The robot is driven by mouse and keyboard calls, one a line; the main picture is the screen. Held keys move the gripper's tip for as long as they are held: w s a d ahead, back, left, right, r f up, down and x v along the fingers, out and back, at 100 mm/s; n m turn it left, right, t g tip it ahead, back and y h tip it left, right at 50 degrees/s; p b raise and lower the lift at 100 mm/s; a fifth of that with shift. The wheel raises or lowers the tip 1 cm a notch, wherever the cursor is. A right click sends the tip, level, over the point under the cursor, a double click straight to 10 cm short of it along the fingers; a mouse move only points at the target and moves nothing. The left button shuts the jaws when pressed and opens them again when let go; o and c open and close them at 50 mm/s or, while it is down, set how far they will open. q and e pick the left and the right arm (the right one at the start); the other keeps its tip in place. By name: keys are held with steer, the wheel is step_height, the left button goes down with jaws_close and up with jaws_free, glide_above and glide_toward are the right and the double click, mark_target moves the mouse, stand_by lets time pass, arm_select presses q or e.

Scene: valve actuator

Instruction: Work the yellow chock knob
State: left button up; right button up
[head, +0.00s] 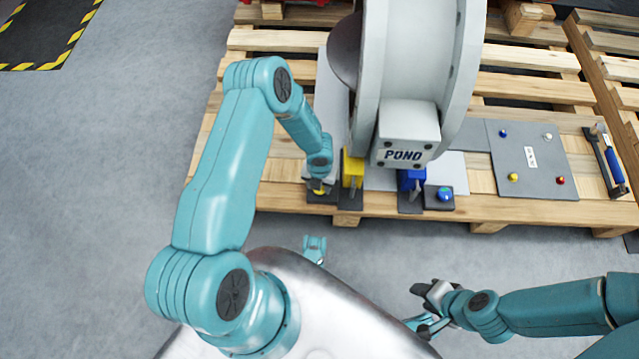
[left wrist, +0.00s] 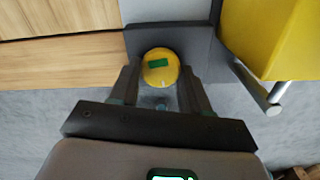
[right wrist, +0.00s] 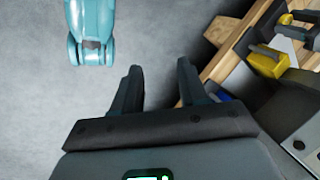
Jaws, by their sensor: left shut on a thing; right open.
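The yellow chock knob (left wrist: 160,66) is round with a green mark on top and sits on a dark square base at the pallet's front edge. In the head view the knob (head: 319,188) is mostly hidden under my left gripper (head: 319,182). In the left wrist view my left gripper (left wrist: 160,84) has one finger on each side of the knob and is shut on it. My right gripper (head: 420,306) is open and empty, over the floor in front of the pallet. Its fingers also show apart in the right wrist view (right wrist: 159,68).
A yellow block (head: 352,170) with a metal pin stands just right of the knob. Further right are a blue block (head: 408,180) and a blue knob (head: 445,194). The large white valve housing (head: 408,120) rises behind. A grey panel (head: 535,180) lies right.

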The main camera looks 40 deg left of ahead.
arm_select(q)
steer(key=o, duration=1.1)
steer(key=shift+c, duration=0.2)
step_height(320, 180, up, 16)
steer(key=p, duration=0.7)
steer(key=shift+r, duration=0.15)
steer(key=shift+d, duration=0.1)
